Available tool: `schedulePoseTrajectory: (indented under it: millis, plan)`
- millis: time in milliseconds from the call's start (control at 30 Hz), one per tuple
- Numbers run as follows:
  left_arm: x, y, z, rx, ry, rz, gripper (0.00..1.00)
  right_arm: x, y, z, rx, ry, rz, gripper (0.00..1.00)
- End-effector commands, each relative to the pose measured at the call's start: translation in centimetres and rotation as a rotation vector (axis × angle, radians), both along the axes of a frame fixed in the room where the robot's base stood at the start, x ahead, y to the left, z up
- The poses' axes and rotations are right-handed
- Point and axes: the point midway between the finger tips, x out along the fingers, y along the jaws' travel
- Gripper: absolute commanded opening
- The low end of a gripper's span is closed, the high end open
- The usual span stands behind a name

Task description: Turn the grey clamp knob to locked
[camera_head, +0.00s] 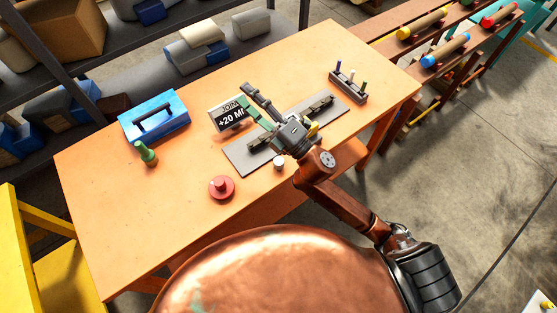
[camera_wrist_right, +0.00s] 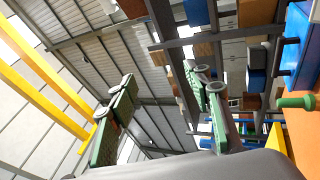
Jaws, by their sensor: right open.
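A grey plate (camera_head: 237,158) with dark clamp-like parts lies on the orange table. A small pale grey round piece (camera_head: 279,163) sits at its near edge; it may be the clamp knob, but I cannot tell. My right gripper (camera_head: 246,96) is over the plate, with its fingers spread and pointing toward the back left. Its arm and body hide the middle of the plate. In the right wrist view the two green-padded fingers (camera_wrist_right: 165,95) are apart with nothing between them. My left gripper is not in view.
On the table (camera_head: 102,197) are a blue toolbox (camera_head: 168,123), a green handled piece (camera_head: 146,154), a red round button (camera_head: 221,187), a black-and-white display (camera_head: 230,119) close to the gripper, and a pen rack (camera_head: 347,90). The table's front left is clear.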

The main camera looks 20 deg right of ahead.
Motion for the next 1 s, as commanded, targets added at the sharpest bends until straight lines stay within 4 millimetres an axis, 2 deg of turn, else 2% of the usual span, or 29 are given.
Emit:
schedulePoseTrajectory:
  millis: [33,67,100,167,200,267,300,367,400,467,500,567,600,700,800,900,1000]
  plan:
    - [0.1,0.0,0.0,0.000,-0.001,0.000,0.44,-1.8,4.2,1.9,-0.129,-0.153,0.100,0.46]
    - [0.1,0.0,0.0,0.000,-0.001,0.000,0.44,-3.1,6.5,2.5,-0.206,-0.241,0.160,0.46]
    - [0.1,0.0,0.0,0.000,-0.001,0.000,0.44,-5.1,9.4,2.7,-0.311,-0.357,0.240,0.46]
    - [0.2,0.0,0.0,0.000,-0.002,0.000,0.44,-8.0,13.1,1.8,-0.472,-0.524,0.360,0.46]
    - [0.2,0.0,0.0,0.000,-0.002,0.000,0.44,-9.9,15.1,0.6,-0.582,-0.632,0.441,0.46]
    - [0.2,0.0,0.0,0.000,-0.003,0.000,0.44,-12.3,17.1,-2.2,-0.751,-0.784,0.564,0.46]
    - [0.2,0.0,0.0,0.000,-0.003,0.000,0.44,-13.6,17.7,-4.5,-0.869,-0.878,0.646,0.46]
    - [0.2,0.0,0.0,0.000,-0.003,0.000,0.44,-14.7,17.6,-8.3,-1.048,-1.006,0.773,0.46]
    - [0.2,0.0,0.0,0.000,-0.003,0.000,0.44,-14.9,16.8,-11.0,-1.173,-1.079,0.860,0.46]
    - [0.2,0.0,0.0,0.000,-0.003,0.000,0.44,-14.4,14.7,-14.7,-1.358,-1.168,0.993,0.46]
    - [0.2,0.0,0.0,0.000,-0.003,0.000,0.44,-13.6,12.6,-16.8,-1.480,-1.211,1.081,0.46]
    - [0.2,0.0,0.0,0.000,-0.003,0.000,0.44,-12.0,9.1,-19.2,-1.651,-1.250,1.209,0.46]
    - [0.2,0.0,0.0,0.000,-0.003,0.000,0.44,-10.9,6.6,-20.3,-1.756,-1.259,1.287,0.46]
    - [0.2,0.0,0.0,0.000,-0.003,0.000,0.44,-8.1,0.7,-21.3,-1.972,-1.237,1.459,0.46]
    - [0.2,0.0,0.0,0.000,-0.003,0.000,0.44,-6.2,-3.7,-21.0,-2.114,-1.188,1.580,0.46]
    - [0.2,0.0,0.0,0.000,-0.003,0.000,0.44,-5.2,-6.1,-20.7,-2.186,-1.148,1.647,0.46]
    - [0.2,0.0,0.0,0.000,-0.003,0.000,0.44,-5.0,-7.0,-21.1,-2.209,-1.130,1.677,0.46]
